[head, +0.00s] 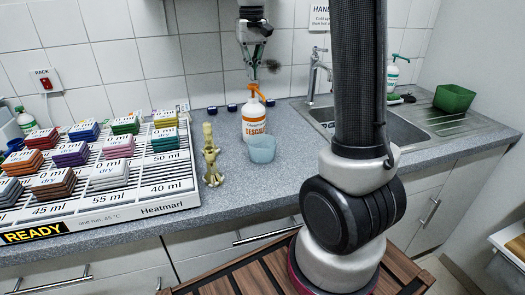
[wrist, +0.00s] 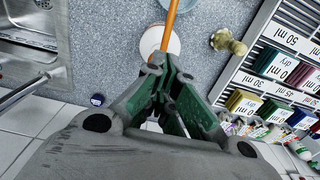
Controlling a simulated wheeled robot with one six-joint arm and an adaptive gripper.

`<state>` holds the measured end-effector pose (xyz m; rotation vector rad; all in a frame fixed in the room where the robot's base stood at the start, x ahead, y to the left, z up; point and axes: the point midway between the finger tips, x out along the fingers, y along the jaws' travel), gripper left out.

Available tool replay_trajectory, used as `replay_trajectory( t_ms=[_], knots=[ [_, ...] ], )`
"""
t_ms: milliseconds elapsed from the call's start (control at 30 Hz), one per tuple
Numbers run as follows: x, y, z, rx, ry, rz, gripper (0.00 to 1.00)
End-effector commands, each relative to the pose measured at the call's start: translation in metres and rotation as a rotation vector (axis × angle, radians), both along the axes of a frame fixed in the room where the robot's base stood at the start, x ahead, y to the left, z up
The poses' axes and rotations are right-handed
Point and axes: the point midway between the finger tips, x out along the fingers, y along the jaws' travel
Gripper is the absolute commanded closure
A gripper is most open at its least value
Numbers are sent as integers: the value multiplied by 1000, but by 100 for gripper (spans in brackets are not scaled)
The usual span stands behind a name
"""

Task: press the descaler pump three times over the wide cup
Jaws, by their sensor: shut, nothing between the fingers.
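The descaler bottle (head: 254,122) is white with an orange label and an orange pump (head: 256,90). It stands upright on the grey counter. The wide cup (head: 262,150), pale blue and translucent, stands just in front of it and slightly right. My gripper (head: 254,78) is shut and empty, pointing down directly above the pump head; whether it touches is hard to tell. In the wrist view the shut fingertips (wrist: 158,66) cover the pump head, and the orange spout (wrist: 172,25) runs out toward the top edge, where the cup (wrist: 167,3) is only partly visible.
A brass-coloured figure-like fitting (head: 211,155) stands left of the cup. A Heatmarl rack (head: 150,203) with several coloured stacks fills the left counter. The sink (head: 420,122), tap (head: 314,75), a green-pump bottle (head: 392,75) and a green tub (head: 454,98) are right.

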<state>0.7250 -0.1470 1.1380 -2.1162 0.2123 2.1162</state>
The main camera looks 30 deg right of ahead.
Motion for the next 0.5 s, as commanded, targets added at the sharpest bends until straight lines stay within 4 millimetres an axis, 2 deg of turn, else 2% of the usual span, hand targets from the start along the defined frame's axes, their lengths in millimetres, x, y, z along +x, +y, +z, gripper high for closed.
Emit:
replay_trajectory(
  t_ms=[500],
  knots=[
    [0,0,-5,0,1,0,100]
  ],
)
